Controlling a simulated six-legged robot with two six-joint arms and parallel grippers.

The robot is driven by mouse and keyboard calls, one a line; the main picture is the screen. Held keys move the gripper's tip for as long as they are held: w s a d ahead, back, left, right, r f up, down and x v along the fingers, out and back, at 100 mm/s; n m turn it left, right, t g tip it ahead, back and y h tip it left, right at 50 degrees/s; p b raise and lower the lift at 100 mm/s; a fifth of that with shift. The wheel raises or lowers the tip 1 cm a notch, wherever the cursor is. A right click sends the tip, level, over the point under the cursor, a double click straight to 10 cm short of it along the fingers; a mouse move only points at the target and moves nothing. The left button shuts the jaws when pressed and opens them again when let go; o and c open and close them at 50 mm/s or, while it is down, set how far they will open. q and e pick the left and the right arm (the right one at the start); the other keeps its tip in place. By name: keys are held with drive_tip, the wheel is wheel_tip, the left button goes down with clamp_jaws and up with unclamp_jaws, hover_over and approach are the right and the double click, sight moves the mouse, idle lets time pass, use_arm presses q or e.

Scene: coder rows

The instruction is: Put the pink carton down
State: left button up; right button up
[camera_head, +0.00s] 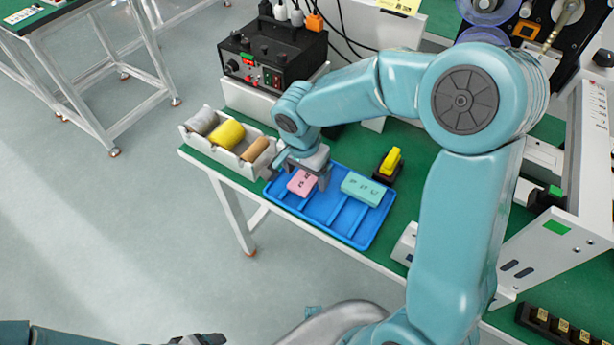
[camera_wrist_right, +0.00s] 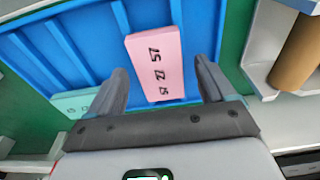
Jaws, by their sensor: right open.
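The pink carton (camera_head: 301,182) lies in a compartment at the left end of the blue tray (camera_head: 345,228). My right gripper (camera_head: 302,174) is right over it, open, with one finger on each side. In the right wrist view the pink carton (camera_wrist_right: 155,62) shows dark markings and its near end sits between the spread fingertips (camera_wrist_right: 162,80), with gaps on both sides. A dark part of my left gripper (camera_head: 200,339) shows at the bottom edge; its fingers are not clear.
A mint-green carton (camera_head: 362,188) lies in the tray to the right. A yellow-and-black item (camera_head: 388,165) stands behind it. A white holder with spools (camera_head: 228,138) is at the left, beside the tray. A black control box (camera_head: 272,58) stands at the back.

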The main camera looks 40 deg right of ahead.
drive_tip(key=c, duration=1.1)
drive_tip(key=shift+r, duration=0.1)
